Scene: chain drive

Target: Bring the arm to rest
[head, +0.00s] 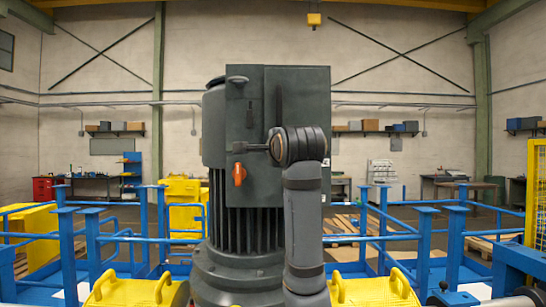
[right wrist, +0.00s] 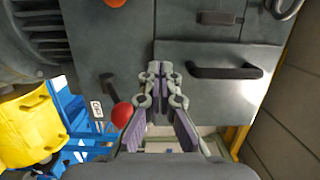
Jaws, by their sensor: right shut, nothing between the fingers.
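My right gripper (right wrist: 160,68) is shut and empty in the right wrist view, its two fingertips together. It points at the front of a grey cabinet (right wrist: 192,115); I cannot tell how large the gap is. A red knob (right wrist: 122,115) is left of the fingers and a dark bar handle (right wrist: 225,72) is to their right. In the head view my right arm stands upright before the cabinet (head: 295,95), and its gripper cannot be made out clearly. An orange handle (head: 238,174) is on the cabinet's left side. My left gripper is not in view.
A large grey finned motor (head: 240,230) stands beside the cabinet. Blue railings (head: 420,240) surround the area. Yellow parts with handles (head: 130,290) are at the front. Shelves and workbenches (head: 90,185) line the back wall.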

